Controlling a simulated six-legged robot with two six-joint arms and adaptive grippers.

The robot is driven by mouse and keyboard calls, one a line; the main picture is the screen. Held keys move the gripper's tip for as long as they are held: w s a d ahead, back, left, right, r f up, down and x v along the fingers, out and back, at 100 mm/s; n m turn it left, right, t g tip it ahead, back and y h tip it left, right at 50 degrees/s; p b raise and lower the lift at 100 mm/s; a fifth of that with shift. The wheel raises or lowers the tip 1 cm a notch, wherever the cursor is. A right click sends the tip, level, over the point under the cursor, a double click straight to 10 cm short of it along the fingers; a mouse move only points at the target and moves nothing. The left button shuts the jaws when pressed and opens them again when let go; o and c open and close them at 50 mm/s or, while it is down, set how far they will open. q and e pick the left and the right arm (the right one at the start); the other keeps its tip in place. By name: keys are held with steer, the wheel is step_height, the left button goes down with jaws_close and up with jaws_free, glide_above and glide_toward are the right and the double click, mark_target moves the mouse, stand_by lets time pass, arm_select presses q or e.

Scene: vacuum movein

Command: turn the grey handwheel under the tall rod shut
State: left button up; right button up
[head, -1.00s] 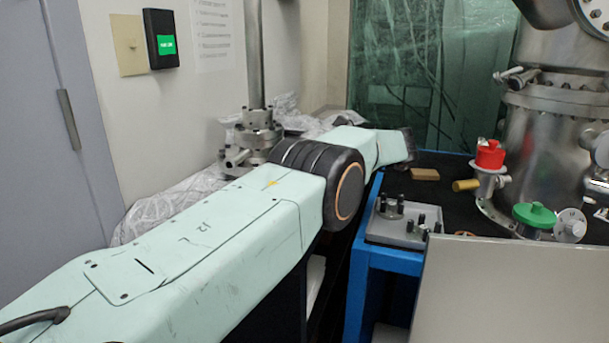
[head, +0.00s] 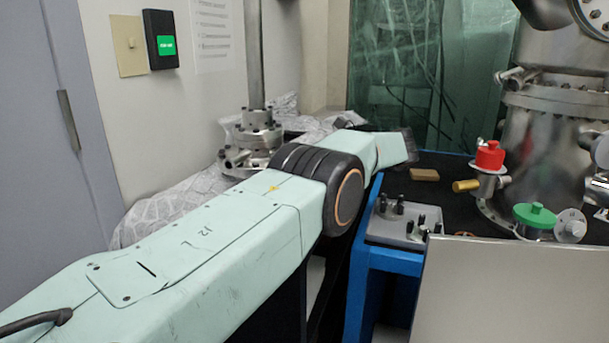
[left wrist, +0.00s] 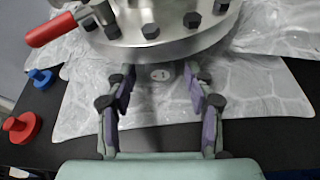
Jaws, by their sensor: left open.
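The tall rod (head: 254,55) stands upright on a bolted metal flange stack (head: 258,125) behind my left arm in the head view. In the left wrist view the wide bolted flange (left wrist: 160,38) fills the top. My left gripper (left wrist: 159,74) is open just in front of and below the flange's near edge, its fingers apart. A small pale round disc (left wrist: 161,74) shows between the fingertips, partly under the flange. I cannot tell whether this is the grey handwheel, and no handwheel is clear in the head view. My right gripper is not in view.
A red lever handle (left wrist: 50,30) sticks out left of the flange. A blue knob (left wrist: 41,77) and a red knob (left wrist: 20,127) are at the left. Crumpled foil (left wrist: 262,90) lies around the flange. A blue-framed bench (head: 395,260) stands at the right.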

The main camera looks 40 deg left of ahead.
arm_select(q)
steer(key=shift+n, duration=0.3)
